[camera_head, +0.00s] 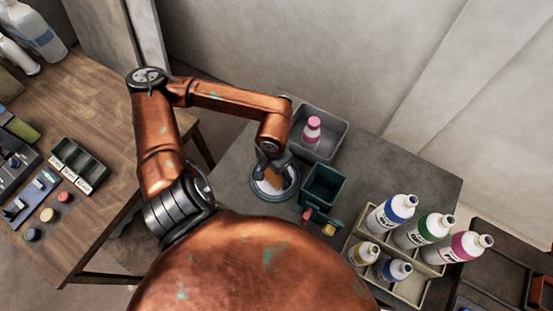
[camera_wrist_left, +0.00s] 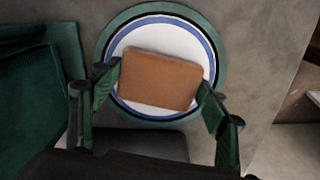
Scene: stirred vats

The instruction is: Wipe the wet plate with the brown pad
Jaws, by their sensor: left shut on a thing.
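The brown pad (camera_wrist_left: 160,80) is held between the two fingers of my left gripper (camera_wrist_left: 157,88). In the left wrist view it lies over the middle of the plate (camera_wrist_left: 137,36), which is white with a blue ring and a dark green rim. I cannot tell whether the pad touches the plate. In the head view the left gripper (camera_head: 270,177) is over the plate (camera_head: 284,197) and hides much of it and of the pad. No wet patch can be made out. My right gripper is not in view.
A green bin (camera_head: 323,188) stands close right of the plate. A grey bin (camera_head: 338,135) with a pink-capped bottle (camera_head: 312,128) is behind it. A crate (camera_head: 409,291) with several bottles stands at the right. A wooden table (camera_head: 90,100) with small items is at the left.

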